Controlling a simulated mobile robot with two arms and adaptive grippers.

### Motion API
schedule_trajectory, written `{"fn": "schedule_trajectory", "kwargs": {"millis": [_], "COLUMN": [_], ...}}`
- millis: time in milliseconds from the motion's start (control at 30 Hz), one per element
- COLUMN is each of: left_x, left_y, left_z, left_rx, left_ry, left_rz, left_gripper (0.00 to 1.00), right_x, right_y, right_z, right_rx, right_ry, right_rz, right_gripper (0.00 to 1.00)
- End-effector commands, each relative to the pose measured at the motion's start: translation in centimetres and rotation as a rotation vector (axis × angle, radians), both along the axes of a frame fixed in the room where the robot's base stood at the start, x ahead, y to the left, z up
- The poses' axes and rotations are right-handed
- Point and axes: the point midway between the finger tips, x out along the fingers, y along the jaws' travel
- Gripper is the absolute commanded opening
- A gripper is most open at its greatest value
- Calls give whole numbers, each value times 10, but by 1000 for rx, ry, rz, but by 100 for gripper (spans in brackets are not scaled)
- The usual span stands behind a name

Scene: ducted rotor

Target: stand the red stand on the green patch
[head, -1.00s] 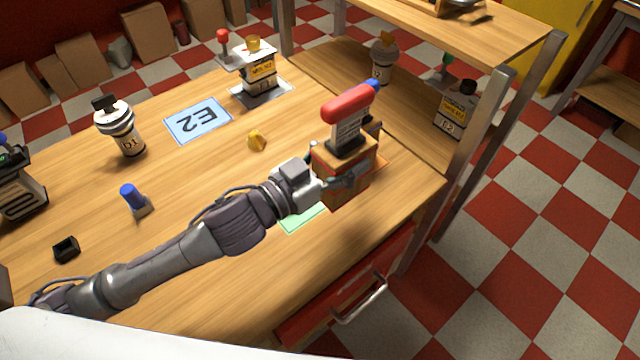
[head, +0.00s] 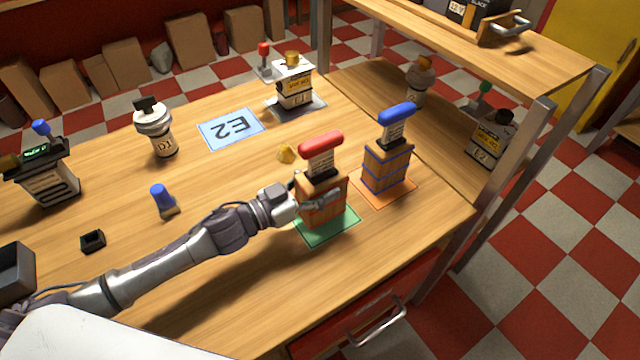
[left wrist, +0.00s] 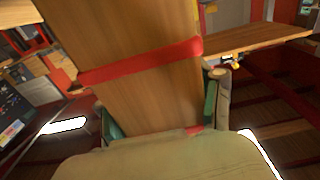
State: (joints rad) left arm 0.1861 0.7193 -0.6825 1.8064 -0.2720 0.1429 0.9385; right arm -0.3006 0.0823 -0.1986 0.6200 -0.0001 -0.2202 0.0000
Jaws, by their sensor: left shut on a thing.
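My left gripper (head: 312,202) is shut on the stand's wooden body from the near left side. In the left wrist view the wooden body with a red band (left wrist: 140,62) fills the middle, between the fingers (left wrist: 160,118). My right gripper is not in view.
A blue-topped stand (head: 387,160) stands close behind on the orange patch (head: 404,188). The shelf unit (head: 465,205) rises at right.

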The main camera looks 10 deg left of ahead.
Motion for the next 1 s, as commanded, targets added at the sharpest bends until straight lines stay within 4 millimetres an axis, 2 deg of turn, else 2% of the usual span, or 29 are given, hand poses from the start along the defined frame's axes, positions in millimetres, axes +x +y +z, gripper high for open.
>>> {"fn": "schedule_trajectory", "kwargs": {"millis": [367,400,533,567,933,1000], "left_x": [0,0,0,0,0,-5], "left_y": [0,0,0,0,0,5], "left_z": [-5,-6,-6,-6,-1,-4], "left_rx": [-1,-1,0,1,1,2], "left_ry": [-3,-1,0,-1,-2,1], "left_rz": [0,0,0,0,0,1], "left_gripper": [13,69,90,93,93,93], "right_x": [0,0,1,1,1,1], "right_y": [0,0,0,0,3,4], "right_z": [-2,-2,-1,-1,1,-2], "right_rx": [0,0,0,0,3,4], "right_ry": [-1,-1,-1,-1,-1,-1], "right_rz": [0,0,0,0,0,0], "right_gripper": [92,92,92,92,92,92]}}
